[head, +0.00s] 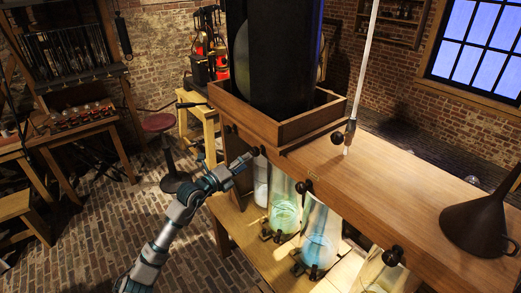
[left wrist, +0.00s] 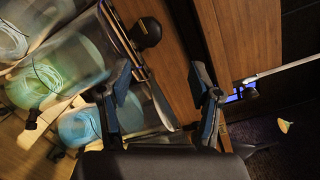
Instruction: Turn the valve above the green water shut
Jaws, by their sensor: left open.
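A jar with green water (head: 284,215) stands under the wooden beam, second in the row; the green water also shows in the left wrist view (left wrist: 68,65). A black valve knob (head: 254,151) on the beam's front face seems to belong to it. My left gripper (head: 243,160) is at the beam's front, close beside this knob. In the left wrist view the gripper (left wrist: 163,85) is open, its fingers apart with nothing between them. A dark round knob (left wrist: 147,33) shows just beyond the fingertips; I cannot tell whether they touch. My right gripper is not in view.
A clear jar (head: 261,185), a blue-water jar (head: 318,248) and a yellowish jar (head: 380,278) share the row. Other knobs (head: 305,187) (head: 393,256) jut from the beam (head: 390,185). A dark funnel (head: 480,222) sits on top.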

